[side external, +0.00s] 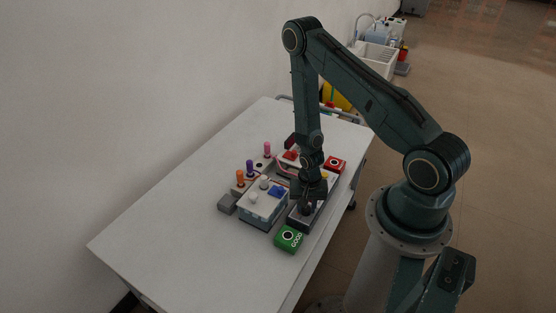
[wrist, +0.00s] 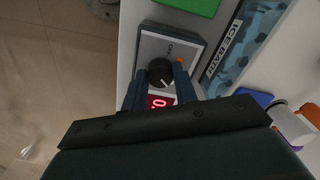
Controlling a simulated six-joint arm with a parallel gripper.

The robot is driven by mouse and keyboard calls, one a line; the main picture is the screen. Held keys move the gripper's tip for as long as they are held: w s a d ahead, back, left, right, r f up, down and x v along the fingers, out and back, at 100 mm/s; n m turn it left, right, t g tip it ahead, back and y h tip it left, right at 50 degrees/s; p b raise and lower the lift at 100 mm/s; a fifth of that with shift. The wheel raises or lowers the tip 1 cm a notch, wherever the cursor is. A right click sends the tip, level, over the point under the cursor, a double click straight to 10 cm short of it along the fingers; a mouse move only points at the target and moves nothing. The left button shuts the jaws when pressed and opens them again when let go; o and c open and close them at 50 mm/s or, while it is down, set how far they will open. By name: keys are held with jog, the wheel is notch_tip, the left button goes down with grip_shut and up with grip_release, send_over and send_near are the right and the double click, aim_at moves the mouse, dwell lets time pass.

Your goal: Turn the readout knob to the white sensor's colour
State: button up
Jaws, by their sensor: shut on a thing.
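The readout knob (wrist: 160,70) is a dark round knob on a grey-topped box (wrist: 168,45). Its pale pointer line is at the lower right. My gripper (wrist: 158,76) has its fingers on either side of the knob and is shut on it; in the side view my gripper (side external: 306,203) is low over the same box. A red-lit display (wrist: 159,101) shows between the fingers, with a digit like 0. An orange mark (wrist: 180,60) is right of the knob; other marks are not visible. A white-topped sensor (side external: 253,198) stands in the pale ice-bath box (side external: 262,211).
A green box marked GOOD (side external: 289,239) is at the near end of the readout box, and a red box (side external: 335,164) is beyond it. Orange (side external: 240,177), purple (side external: 250,167) and pink (side external: 267,149) pegs stand behind the bath. The table's left is clear.

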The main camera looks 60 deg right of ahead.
dwell(0.4)
jog(key=o, duration=1)
jog(key=shift+c, duration=0.2)
jog(key=shift+r, duration=0.15)
notch_tip(320, 180, up, 14)
jog(key=shift+f, duration=0.2)
dwell(0.4)
